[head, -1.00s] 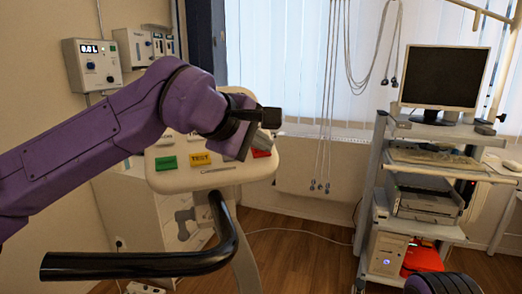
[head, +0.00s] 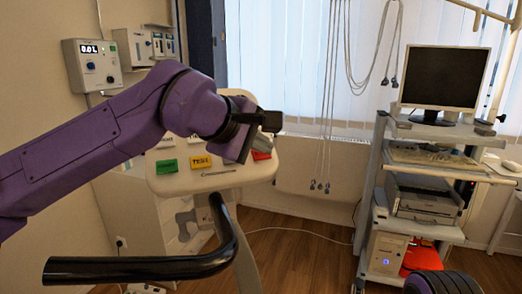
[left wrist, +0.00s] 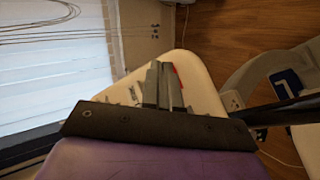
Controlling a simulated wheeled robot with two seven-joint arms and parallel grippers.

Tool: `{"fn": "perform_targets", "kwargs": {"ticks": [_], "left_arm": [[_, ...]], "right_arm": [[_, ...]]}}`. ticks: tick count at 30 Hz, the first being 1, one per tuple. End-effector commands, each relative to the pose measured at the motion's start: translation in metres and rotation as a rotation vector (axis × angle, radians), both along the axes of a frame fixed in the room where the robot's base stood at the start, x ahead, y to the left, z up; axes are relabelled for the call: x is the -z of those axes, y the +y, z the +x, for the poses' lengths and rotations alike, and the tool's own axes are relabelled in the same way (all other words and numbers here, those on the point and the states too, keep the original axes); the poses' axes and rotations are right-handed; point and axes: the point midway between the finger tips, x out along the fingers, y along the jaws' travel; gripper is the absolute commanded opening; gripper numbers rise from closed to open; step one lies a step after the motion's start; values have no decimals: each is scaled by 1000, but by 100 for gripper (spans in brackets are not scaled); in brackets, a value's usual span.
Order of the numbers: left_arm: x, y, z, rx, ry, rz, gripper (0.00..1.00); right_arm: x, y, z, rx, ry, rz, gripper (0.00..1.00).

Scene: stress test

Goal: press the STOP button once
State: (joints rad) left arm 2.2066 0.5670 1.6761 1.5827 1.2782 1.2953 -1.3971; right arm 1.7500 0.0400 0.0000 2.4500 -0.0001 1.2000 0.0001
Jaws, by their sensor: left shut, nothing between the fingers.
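A pale console panel (head: 215,180) carries a green button (head: 167,166), a yellow button marked TEST (head: 200,162) and a red button (head: 261,155) at its right. The red button is partly hidden by my left gripper (head: 263,138), and I cannot read its label. The gripper is just above and in front of it; I cannot tell whether they touch. In the left wrist view the fingers (left wrist: 162,86) are shut and empty, with a sliver of the red button (left wrist: 175,72) showing beside their tips.
A black curved handlebar (head: 140,266) stands in front of the console. A cart with a monitor (head: 443,78) and a printer (head: 425,200) is at the right. Wall boxes (head: 92,62) are at the left. Cords hang before the window blinds. The floor between console and cart is open.

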Motion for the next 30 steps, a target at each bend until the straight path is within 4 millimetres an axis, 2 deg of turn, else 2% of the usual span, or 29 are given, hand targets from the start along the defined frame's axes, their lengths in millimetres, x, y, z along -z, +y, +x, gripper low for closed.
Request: {"fn": "perform_targets", "kwargs": {"ticks": [2,14,27,30], "left_arm": [[-6,-1,-3,1,-1,1,0],[-8,-2,-5,1,-1,0,0],[-44,-12,-29,2,-2,0,0],[-46,-13,-32,1,-2,1,0]], "right_arm": [[-6,0,0,0,0,0,43],[-8,0,0,0,0,0,43],[-37,0,0,0,0,0,43],[-38,0,0,0,0,0,43]]}}
